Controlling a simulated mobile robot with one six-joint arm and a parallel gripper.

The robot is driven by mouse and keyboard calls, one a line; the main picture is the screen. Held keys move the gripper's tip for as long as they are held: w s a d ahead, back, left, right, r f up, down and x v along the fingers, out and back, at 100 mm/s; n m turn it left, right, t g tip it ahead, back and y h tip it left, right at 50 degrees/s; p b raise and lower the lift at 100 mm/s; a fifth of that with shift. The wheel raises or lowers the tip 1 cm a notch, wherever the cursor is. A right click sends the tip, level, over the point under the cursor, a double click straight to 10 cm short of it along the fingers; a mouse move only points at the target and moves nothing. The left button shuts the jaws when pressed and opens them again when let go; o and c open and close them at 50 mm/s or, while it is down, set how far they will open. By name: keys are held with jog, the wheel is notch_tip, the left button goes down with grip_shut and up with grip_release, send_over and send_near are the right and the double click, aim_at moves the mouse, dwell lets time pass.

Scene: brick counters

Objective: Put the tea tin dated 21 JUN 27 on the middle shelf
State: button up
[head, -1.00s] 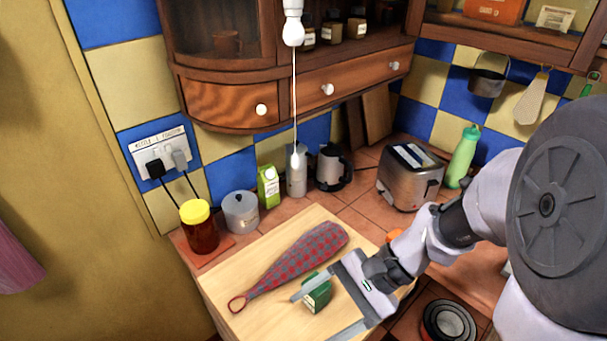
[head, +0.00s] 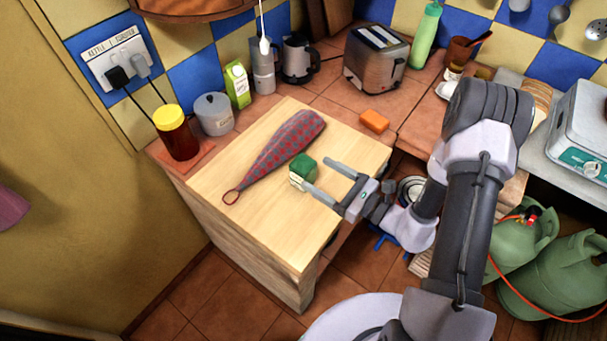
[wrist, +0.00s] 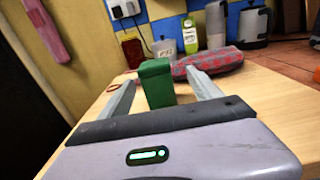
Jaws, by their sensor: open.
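A green tin (head: 304,166) with a pale face stands on the wooden worktop (head: 262,232). No date on it can be read. It also shows in the wrist view (wrist: 157,84), between the two fingers with a gap at each side. My gripper (head: 317,174) is open and low over the worktop, its fingertips at the tin from the right; the near fingertip overlaps the tin's lower edge in the head view. The gripper also shows in the wrist view (wrist: 158,80). The middle shelf is not in view; only a cabinet's underside (head: 190,8) shows at the top.
A red-dotted cloth bundle (head: 280,152) lies just behind the tin. A yellow-lidded jar (head: 177,132), grey canister (head: 214,114), green carton (head: 237,85), kettle (head: 297,60) and toaster (head: 375,62) stand along the back. An orange block (head: 375,121) lies right. The worktop's front is clear.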

aim_at(312, 173)
jog(key=x, duration=0.3)
jog(key=b+x, duration=0.1)
jog(key=x, duration=0.1)
jog(key=shift+a+f, duration=0.2)
jog(key=shift+a, duration=0.25)
jog(key=shift+s+r, duration=0.1)
grip_shut()
